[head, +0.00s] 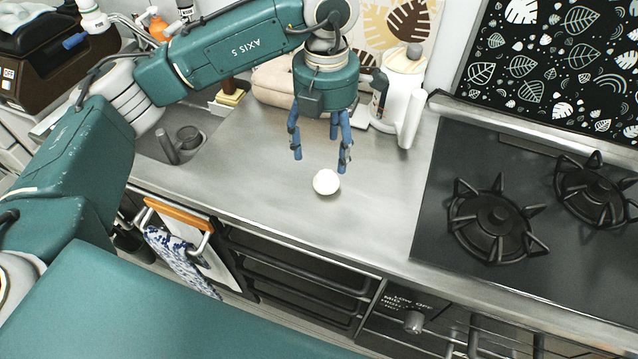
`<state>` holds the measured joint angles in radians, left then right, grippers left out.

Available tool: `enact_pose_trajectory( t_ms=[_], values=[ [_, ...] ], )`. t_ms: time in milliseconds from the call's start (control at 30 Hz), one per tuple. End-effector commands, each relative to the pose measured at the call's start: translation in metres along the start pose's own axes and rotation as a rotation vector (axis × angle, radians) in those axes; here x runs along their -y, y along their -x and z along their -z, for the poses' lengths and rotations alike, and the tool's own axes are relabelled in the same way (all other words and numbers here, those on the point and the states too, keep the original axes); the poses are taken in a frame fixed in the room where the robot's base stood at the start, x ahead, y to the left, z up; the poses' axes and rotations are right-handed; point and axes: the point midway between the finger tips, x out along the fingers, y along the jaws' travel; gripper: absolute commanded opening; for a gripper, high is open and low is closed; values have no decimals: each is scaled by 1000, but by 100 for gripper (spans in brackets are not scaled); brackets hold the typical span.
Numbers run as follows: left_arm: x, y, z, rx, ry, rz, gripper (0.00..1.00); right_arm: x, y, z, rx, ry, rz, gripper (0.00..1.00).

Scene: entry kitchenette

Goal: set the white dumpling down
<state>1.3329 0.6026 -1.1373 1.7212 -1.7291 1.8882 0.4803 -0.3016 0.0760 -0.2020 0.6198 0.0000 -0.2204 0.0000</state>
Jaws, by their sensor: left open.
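My right gripper is not in view.
A black gas hob (425,225) is on the right. A white kettle (402,90) stands behind the gripper near the wall. A sink (187,140) is on the left, and a towel (180,262) hangs below the counter edge. Counter around the dumpling is clear.

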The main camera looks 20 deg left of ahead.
Motion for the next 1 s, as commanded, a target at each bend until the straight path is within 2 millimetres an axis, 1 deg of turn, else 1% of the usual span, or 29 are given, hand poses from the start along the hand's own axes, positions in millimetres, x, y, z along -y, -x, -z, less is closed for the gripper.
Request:
enact_pose_trajectory(
  t_ms=[300,467,567,667,700,800,900,1000],
  values=[
    [0,-45,1,-5,15,2,67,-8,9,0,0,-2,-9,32],
    [0,-56,0,-3,14,1,67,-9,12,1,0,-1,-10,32],
    [-2,-66,-1,-5,15,2,67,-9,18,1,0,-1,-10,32],
    [-3,-81,-2,-6,14,2,67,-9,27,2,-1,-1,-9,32],
    [-4,-88,-2,-6,14,3,67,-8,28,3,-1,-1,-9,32],
    [-4,-100,-3,-3,14,2,67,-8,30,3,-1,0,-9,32],
    [-4,-106,-3,-2,13,1,67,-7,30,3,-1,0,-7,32],
    [-4,-107,-3,-1,13,0,67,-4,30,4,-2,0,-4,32]
  ],
)
